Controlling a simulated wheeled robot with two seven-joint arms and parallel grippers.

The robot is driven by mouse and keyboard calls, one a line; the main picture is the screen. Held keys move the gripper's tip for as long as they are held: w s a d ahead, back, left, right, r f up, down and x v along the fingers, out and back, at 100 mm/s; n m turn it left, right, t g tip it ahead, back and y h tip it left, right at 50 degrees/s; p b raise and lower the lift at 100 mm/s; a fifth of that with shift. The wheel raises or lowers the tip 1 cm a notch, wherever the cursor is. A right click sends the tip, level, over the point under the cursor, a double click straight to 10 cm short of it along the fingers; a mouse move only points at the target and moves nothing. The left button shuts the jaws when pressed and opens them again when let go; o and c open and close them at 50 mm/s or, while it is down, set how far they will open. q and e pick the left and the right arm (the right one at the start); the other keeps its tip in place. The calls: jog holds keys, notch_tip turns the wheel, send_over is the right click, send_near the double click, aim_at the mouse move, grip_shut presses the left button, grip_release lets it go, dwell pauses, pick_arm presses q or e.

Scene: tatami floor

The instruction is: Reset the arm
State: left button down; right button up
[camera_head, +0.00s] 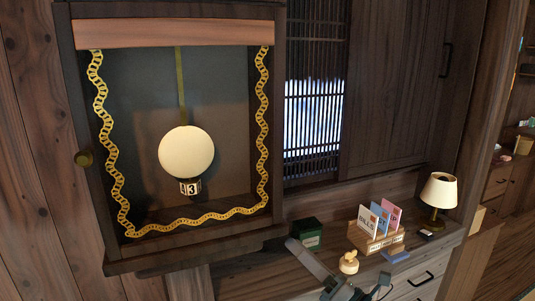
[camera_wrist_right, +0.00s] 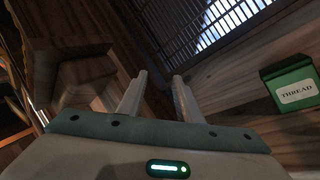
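My right gripper (camera_head: 292,243) shows at the bottom middle of the head view, reaching up from the lower edge, just left of a small green box (camera_head: 308,234). In the right wrist view the two pale fingers of the right gripper (camera_wrist_right: 160,75) stand apart with nothing between them, so it is open and empty. The green box (camera_wrist_right: 291,84), labelled THREAD, shows at the right of that view, clear of the fingers. My left gripper is in neither view.
A clock case (camera_head: 271,165) with a white pendulum disc (camera_head: 187,153) and gold chain stands at left. On the cabinet top sit a card holder (camera_head: 377,240), a cream-coloured knobbed object (camera_head: 349,263), a blue block (camera_head: 395,256) and a lamp (camera_head: 439,191). A lattice window (camera_head: 313,117) is behind.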

jog(key=s+d+f+m+h, duration=0.45)
jog(key=f+m+h, duration=0.2)
jog(key=m, duration=0.25)
jog(key=s+d+f+m+g+h, duration=0.1)
jog(key=s+d+f+m+h, duration=0.2)
jog(key=d+f+m+h, duration=0.45)
jog(key=s+d+f+m+h, duration=0.3)
jog(key=f+m, duration=0.4)
jog(key=m, duration=0.3)
jog(key=s+f+m+g+y, duration=0.1)
jog(key=s+f+m+g, duration=0.45)
jog(key=s, duration=0.85)
jog(key=s+f+m+g, duration=0.3)
jog(key=s+f+g, duration=0.45)
jog(key=s, duration=0.65)
notch_tip(320, 180, down, 30)
jog(key=s+f, duration=0.1)
jog(key=s, duration=0.1)
jog(key=s+d+f+b, duration=0.1)
jog(key=s+d+f, duration=0.2)
jog(key=s+f, duration=1.4)
jog(key=shift+s+n+g+b, duration=0.3)
jog(key=shift+n+b, duration=0.05)
jog(key=shift+n, duration=0.05)
